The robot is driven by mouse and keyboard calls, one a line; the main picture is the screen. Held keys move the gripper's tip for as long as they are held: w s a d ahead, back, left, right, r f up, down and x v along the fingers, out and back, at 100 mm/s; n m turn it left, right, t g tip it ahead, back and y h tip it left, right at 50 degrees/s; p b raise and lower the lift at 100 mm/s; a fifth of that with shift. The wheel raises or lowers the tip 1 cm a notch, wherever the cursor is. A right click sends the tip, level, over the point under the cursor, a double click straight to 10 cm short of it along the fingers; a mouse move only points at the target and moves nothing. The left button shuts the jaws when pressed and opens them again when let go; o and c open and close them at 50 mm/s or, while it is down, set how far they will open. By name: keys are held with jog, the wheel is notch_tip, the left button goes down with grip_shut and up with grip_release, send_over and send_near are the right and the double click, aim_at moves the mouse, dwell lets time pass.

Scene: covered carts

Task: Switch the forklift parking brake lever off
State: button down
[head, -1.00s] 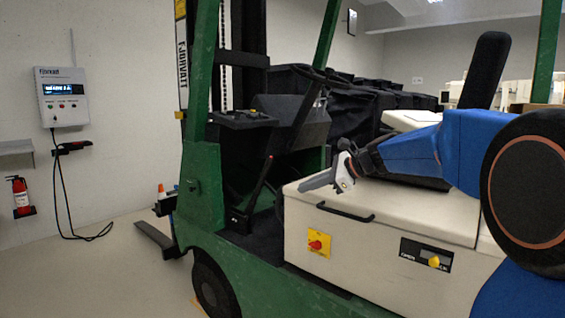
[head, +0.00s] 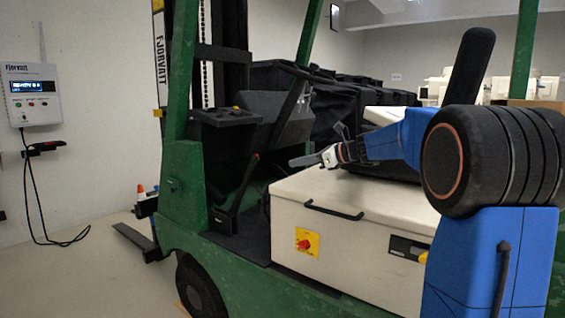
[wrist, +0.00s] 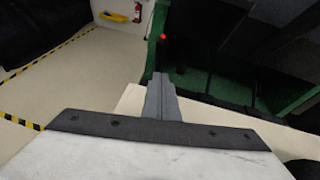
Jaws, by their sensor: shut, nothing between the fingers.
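The parking brake lever (head: 243,184) is a thin dark lever with a red tip, rising from the floor of the green forklift's cab and leaning to the right in the head view. In the wrist view only its red tip (wrist: 162,37) stands out clearly, beyond the fingers; the shaft is lost against the dark cab. My gripper (head: 292,163) is shut and empty, pointing left above the cream seat housing. In the head view it shows right of the lever's tip, apart from it. In the wrist view the closed fingers (wrist: 160,76) point toward the cab.
The cream housing (head: 345,235) carries a black handle and a red knob on a yellow plate (head: 306,242). A steering console (head: 285,115) and green posts surround the cab. A charger (head: 31,94) hangs on the left wall. Open floor lies left of the forklift.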

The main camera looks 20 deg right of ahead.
jog(key=w+a, duration=0.8)
jog(key=w, duration=0.1)
jog(key=shift+a+f, duration=0.3)
jog(key=shift+f, duration=0.15)
jog(key=w+a+r, duration=0.1)
jog(key=w, duration=0.1)
jog(key=w+a+r+g+h, duration=0.1)
jog(key=w+a+r, duration=0.1)
jog(key=w, duration=0.1)
jog(key=w+a+r+g+h, duration=0.1)
jog(key=w+a, duration=0.1)
jog(key=shift+w+a+r, duration=0.25)
jog(key=shift+r, duration=0.15)
jog(key=w+a+r, duration=0.2)
jog(key=w+a, duration=0.3)
jog(key=w, duration=0.2)
jog(key=shift+w+a+r, duration=0.15)
jog(key=shift+w, duration=0.1)
